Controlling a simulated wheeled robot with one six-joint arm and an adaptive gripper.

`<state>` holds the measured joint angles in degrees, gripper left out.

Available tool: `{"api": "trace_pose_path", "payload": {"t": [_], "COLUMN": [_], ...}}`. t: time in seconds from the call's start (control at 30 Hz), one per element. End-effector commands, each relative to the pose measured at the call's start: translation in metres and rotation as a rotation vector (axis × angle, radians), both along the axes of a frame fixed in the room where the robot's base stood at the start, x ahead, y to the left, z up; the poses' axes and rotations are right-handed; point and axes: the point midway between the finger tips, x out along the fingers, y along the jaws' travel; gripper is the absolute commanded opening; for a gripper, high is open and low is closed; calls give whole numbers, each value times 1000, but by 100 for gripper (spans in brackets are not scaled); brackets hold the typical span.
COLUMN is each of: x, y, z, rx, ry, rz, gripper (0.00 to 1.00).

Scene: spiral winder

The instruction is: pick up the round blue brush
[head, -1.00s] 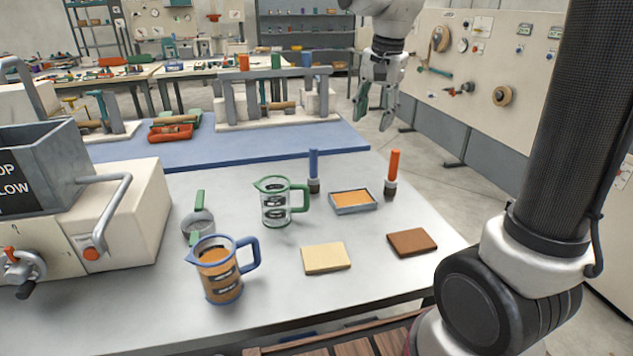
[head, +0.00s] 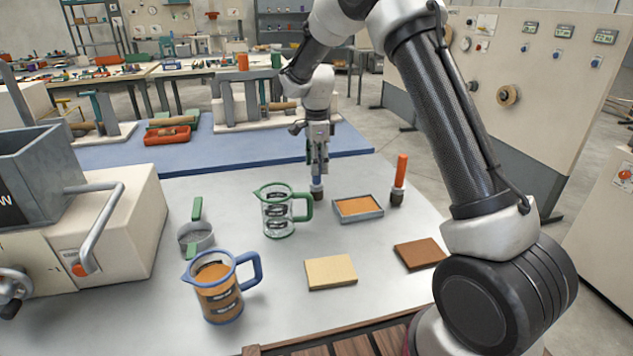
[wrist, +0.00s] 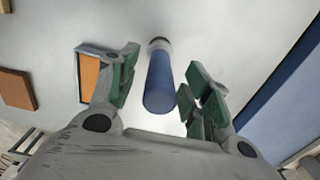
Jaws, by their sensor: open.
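The round blue brush stands upright on the grey table, with a blue handle and a dark bristle end at the bottom. In the head view my gripper (head: 317,165) is right at the brush (head: 317,184) and hides most of its handle. In the wrist view the blue handle (wrist: 159,90) lies between the two green-padded fingers of my gripper (wrist: 160,92), with gaps on both sides. My gripper is open and points down over the brush.
A clear jug with a green handle (head: 278,214) stands close left of the brush. A tray with orange content (head: 358,207) and an orange-handled brush (head: 400,175) are to the right. A blue-rimmed jug (head: 216,290), a tan block (head: 330,272) and a brown block (head: 420,253) are nearer.

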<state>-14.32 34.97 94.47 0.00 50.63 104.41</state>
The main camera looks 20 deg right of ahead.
Motion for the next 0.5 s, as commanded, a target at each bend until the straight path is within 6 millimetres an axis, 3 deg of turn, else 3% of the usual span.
{"api": "trace_pose_path", "payload": {"t": [0.13,0.37,0.5], "x": [0,0,0], "y": [0,1,1], "z": [-15,-17,-16], "rx": [0,0,0], "ry": [0,-1,-1], "rz": [1,1,1], "gripper": [49,49,25]}}
